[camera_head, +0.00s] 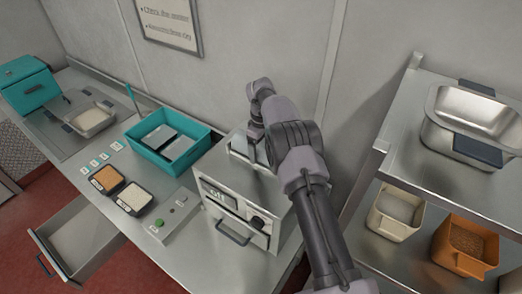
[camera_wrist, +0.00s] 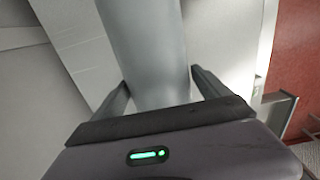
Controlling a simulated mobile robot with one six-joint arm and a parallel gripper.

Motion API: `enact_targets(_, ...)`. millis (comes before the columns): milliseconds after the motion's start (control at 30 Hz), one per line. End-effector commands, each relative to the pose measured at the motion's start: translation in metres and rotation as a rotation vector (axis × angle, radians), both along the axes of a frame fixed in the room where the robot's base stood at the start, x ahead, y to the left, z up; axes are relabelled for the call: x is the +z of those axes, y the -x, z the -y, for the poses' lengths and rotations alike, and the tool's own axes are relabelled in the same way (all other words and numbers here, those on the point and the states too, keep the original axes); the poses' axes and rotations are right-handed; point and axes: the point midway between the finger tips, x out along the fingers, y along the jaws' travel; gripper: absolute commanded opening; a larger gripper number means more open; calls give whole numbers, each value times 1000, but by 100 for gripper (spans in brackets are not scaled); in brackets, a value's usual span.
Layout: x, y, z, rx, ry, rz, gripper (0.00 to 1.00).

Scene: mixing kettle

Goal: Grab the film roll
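In the wrist view, a smooth pale grey cylinder (camera_wrist: 145,40), which looks like the film roll, runs from the top edge down between the fingers of my gripper (camera_wrist: 159,76). One dark finger stands close along each side of it. I cannot tell whether both fingers touch it or leave a thin gap. In the head view, my arm reaches over the top of the white machine (camera_head: 236,214) marked "off". My fingertips and the roll are hidden or too unclear there.
Left of the machine are a teal bin (camera_head: 149,160), a small button box (camera_head: 171,219) and an open drawer (camera_head: 82,245). A steel shelf (camera_head: 405,150) with a metal pot (camera_head: 470,150) and tubs stands at right. The wall is close behind.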

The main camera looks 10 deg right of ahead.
Motion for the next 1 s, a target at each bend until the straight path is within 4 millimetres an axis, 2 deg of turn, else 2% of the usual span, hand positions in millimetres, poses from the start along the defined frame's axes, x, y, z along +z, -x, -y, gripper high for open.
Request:
enact_targets(33, 0, 0, 0, 0, 0, 0, 74)
enact_targets(300, 0, 0, 0, 0, 0, 0, 21)
enact_targets(400, 1, 0, 0, 0, 0, 1, 5)
enact_targets(567, 1, 0, 0, 0, 0, 1, 5)
enact_targets(667, 9, -1, 0, 1, 0, 4, 5)
enact_targets(1000, 89, -1, 0, 0, 0, 4, 5)
